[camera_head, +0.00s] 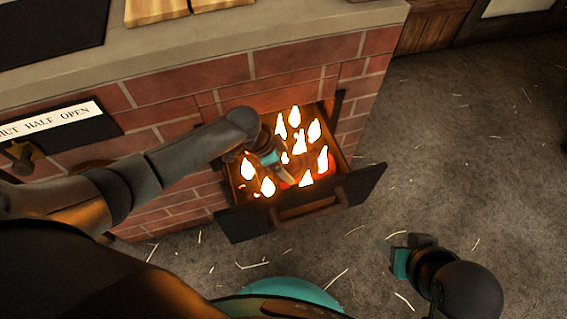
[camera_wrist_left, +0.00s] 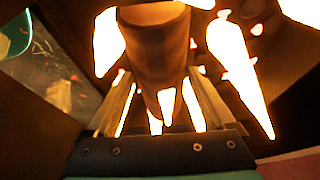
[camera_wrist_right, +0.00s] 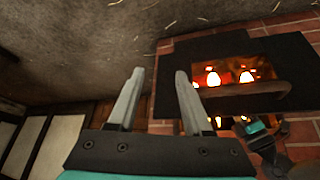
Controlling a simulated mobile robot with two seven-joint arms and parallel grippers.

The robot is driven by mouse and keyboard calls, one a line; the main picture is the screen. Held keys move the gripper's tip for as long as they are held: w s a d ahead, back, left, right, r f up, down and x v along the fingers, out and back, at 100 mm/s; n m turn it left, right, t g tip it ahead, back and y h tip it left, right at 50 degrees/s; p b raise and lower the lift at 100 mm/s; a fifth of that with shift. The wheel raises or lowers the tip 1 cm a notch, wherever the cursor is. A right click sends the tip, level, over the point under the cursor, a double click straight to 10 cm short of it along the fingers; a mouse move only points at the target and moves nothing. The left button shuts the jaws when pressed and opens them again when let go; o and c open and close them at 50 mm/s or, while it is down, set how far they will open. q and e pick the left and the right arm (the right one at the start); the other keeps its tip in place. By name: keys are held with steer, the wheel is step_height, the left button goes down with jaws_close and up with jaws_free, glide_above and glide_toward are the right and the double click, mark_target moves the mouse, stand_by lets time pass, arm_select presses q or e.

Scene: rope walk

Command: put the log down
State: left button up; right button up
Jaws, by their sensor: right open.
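The log (camera_wrist_left: 155,50) is a brown cylinder in the left wrist view, between the two fingers of my left gripper (camera_wrist_left: 160,85). The fingers appear to touch its sides, and flames hide part of its lower end. In the head view my left gripper (camera_head: 280,168) reaches down into the open fire drawer (camera_head: 262,222), among several flames. The log is hard to make out there. My right gripper (camera_head: 386,247) is open and empty over the floor, right of the drawer. Its spread fingers (camera_wrist_right: 160,80) show in the right wrist view.
The drawer's dark front with its handle (camera_head: 308,207) juts out from the brick wall (camera_head: 300,55). A stone ledge (camera_head: 240,38) runs above. The straw-strewn floor (camera_head: 480,140) is clear at right.

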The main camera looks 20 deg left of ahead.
arm_select(q)
steer(key=shift+o, duration=0.7)
steer(key=shift+r, duration=0.1)
steer(key=shift+s+a+r+p, duration=0.1)
steer(key=shift+a+r+p, duration=0.05)
steer(key=shift+r+p, duration=0.25)
steer(key=p+v, duration=0.5)
steer(key=v, duration=0.4)
steer(key=shift+s+a+r, duration=0.1)
steer(key=shift+a+r, duration=0.05)
steer(key=shift+r, duration=0.15)
steer(key=shift+s+a+r+p, duration=0.2)
steer(key=shift+r+p, duration=0.25)
steer(key=shift+r, duration=0.15)
arm_select(e)
steer(key=s+d+f+g, duration=0.1)
steer(key=s+f+g, duration=0.1)
steer(key=f, duration=1)
steer(key=shift+s+f+g+h, duration=0.3)
steer(key=shift+s+g, duration=0.1)
steer(key=shift+s, duration=0.3)
steer(key=shift+d, duration=0.1)
